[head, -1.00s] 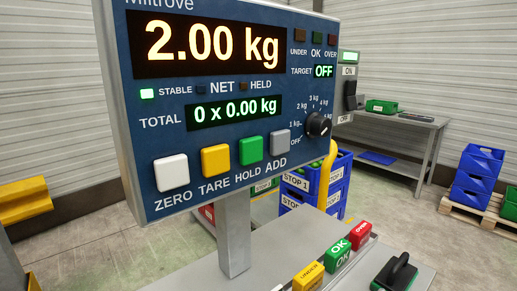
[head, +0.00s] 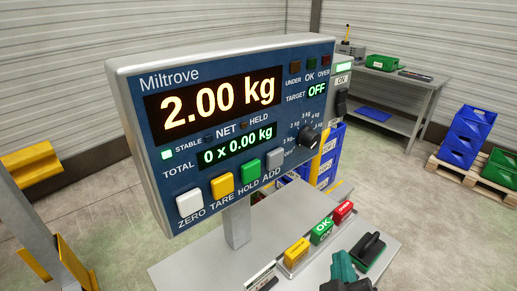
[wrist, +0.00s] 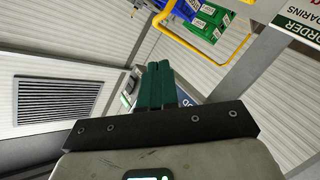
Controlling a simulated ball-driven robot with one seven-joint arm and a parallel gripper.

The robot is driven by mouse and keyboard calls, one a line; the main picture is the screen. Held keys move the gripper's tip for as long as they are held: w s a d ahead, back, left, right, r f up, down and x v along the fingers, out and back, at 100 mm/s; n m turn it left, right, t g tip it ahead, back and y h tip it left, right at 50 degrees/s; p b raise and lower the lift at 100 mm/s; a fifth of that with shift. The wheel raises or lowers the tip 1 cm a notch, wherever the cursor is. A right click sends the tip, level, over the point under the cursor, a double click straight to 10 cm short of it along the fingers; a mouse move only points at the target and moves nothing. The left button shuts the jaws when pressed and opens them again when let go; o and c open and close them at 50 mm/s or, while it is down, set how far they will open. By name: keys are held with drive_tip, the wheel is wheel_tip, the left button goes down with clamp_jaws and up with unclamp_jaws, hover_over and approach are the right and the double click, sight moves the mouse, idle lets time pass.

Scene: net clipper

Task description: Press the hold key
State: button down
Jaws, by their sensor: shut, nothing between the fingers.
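The scale's display head (head: 240,120) stands on a post, blue-faced, reading 2.00 kg and total 0 x 0.00 kg. The STABLE lamp (head: 166,154) is lit green; the HELD lamp looks dark. The green hold key (head: 250,171) sits in the bottom row, between the yellow tare key (head: 222,185) and the grey add key (head: 275,157). My gripper (head: 342,260) shows at the bottom of the head view, below and right of the keys and apart from them. Its dark green fingers also show in the wrist view (wrist: 158,70), shut and empty. The hold key is not visible there.
A white zero key (head: 189,202) is at the row's left end. A selector knob (head: 307,137) sits right of the keys. Yellow, green and red blocks (head: 321,231) and a black-handled object (head: 368,250) lie on the bench (head: 190,268). Blue crates (head: 465,137) stand far right.

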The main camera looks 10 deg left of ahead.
sight(251, 172)
drive_tip(key=s+a+r+n+t+y+p, duration=0.1)
drive_tip(key=a+r+n+t+y+p, duration=0.1)
drive_tip(key=a+r, duration=0.4)
wheel_tip(251, 172, up, 5)
drive_tip(key=shift+a+f+n+t, duration=0.1)
drive_tip(key=shift+a+n+t, duration=0.3)
drive_tip(key=shift+a, duration=0.1)
drive_tip(key=w+a, duration=0.5)
drive_tip(key=a, duration=0.1)
drive_tip(key=shift+w+a, duration=0.15)
drive_tip(key=shift+a, duration=0.2)
drive_tip(key=shift+w+a+b, duration=0.1)
drive_tip(key=shift+a+b, duration=0.05)
drive_tip(key=shift+b, duration=0.15)
idle(1.2)
drive_tip(key=shift+w+a, duration=0.15)
drive_tip(key=shift+a, duration=0.05)
drive_tip(key=shift+w+a, duration=0.25)
drive_tip(key=shift+a, duration=0.05)
idle(0.9)
drive_tip(key=shift+s+d, duration=0.1)
drive_tip(key=shift+d, duration=0.05)
drive_tip(key=shift+s+d, duration=0.4)
drive_tip(key=shift+d, duration=0.1)
